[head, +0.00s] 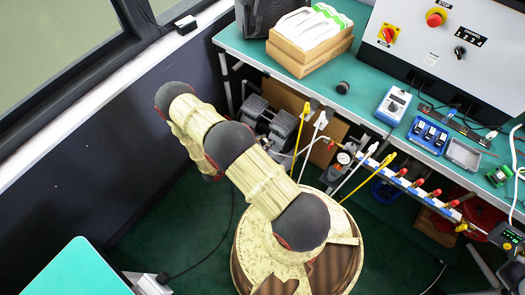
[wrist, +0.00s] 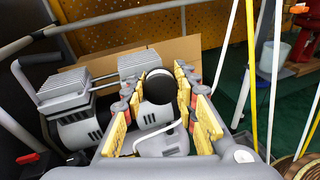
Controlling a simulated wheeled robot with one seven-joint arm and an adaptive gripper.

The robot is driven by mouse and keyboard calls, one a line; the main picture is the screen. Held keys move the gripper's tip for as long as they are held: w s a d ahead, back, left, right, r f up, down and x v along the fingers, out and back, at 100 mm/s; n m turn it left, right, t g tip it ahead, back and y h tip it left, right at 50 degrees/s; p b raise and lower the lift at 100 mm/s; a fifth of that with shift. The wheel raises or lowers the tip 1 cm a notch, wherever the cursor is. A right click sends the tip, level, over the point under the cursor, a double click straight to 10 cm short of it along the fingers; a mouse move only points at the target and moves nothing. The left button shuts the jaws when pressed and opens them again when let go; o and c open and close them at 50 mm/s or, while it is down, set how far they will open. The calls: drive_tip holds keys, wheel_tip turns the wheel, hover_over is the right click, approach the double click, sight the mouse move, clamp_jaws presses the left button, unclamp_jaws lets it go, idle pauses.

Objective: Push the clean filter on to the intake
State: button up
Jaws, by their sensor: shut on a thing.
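The black round filter (wrist: 159,87) is between the yellow-padded fingers of my gripper (wrist: 158,84) in the wrist view. The gripper is shut on it, and its round face is towards the camera. The compressor (wrist: 68,103) has grey finned heads and stands just beyond and left of the fingers. One finned head (wrist: 138,63) is right behind the filter. The intake is hidden, so I cannot tell whether the filter touches it. In the head view the compressor (head: 283,124) sits under the bench, and my gripper is not distinguishable there.
A small black cylinder (head: 343,87) lies on the green bench (head: 372,65) near a cardboard box (head: 310,50). White and yellow rods (wrist: 248,70) stand right of my gripper. A cardboard panel (wrist: 180,50) is behind the compressor. A grey frame tube (wrist: 100,17) crosses above.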

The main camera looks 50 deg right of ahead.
drive_tip(key=w+d+f+n+t+h+b, duration=0.1)
drive_tip(key=d+f+n+t+h+b, duration=0.1)
drive_tip(key=d+f+n+t, duration=0.1)
drive_tip(key=shift+w+d+f+t, duration=0.15)
drive_tip(key=shift+d+f+t, duration=0.55)
drive_tip(key=shift+d+f, duration=0.95)
drive_tip(key=shift+a, duration=0.3)
drive_tip(key=shift+w+d, duration=0.1)
drive_tip(key=shift+d, duration=0.7)
idle(1.6)
drive_tip(key=o, duration=1)
approach(275, 133)
drive_tip(key=shift+s+a, duration=0.15)
drive_tip(key=shift+a, duration=1.2)
drive_tip(key=shift+s+a, duration=0.15)
drive_tip(key=shift+a, duration=1.2)
